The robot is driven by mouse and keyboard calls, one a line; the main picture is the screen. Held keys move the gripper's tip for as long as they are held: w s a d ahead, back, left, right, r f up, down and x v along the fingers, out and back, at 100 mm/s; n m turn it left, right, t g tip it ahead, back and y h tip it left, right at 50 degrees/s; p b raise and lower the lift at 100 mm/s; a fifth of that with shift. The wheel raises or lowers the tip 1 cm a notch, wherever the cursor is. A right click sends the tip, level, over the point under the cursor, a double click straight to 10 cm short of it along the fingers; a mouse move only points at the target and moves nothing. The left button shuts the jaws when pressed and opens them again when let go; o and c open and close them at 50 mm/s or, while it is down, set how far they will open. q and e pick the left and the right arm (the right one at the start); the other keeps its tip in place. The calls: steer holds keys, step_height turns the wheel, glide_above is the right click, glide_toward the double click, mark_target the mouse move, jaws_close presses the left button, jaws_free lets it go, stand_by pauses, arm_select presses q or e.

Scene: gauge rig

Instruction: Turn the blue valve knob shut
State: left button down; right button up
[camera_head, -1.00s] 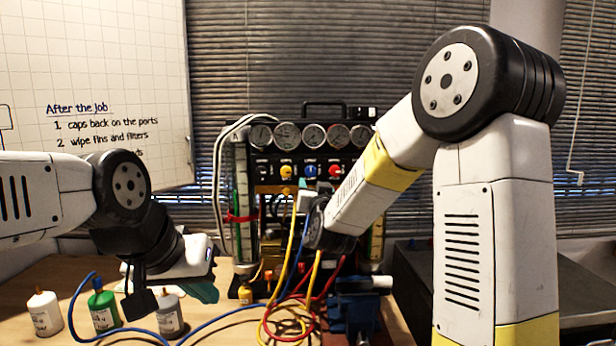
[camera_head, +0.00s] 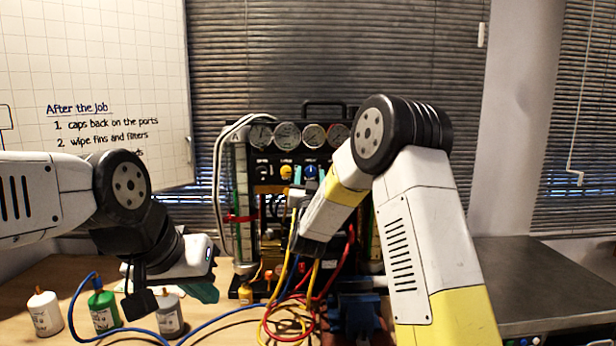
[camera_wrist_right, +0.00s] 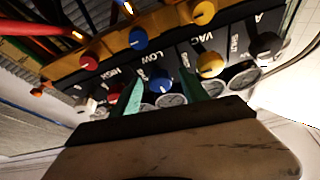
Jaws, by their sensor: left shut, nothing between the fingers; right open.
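The blue valve knob (camera_head: 310,172) is on the gauge rig's black panel, in the row below the gauges. In the right wrist view the blue knob (camera_wrist_right: 160,80) is by the LOW label. My right gripper (camera_wrist_right: 160,73) is open, and its green fingers appear on either side of this knob; I cannot tell whether they touch it. In the head view my right arm covers part of the panel, and the right fingertips are hard to make out. My left gripper (camera_head: 207,291) is shut and empty over the table at the left, away from the rig.
Beside the blue knob are a red knob (camera_wrist_right: 110,73) and a yellow knob (camera_wrist_right: 211,64). A second blue knob (camera_wrist_right: 138,38) sits on the yellow bar. Hoses (camera_head: 275,325) loop in front of the rig. Bottles, including a green one (camera_head: 103,309), stand at the left.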

steer(key=shift+w+r, duration=0.1)
steer(key=shift+w, duration=0.1)
jaws_close()
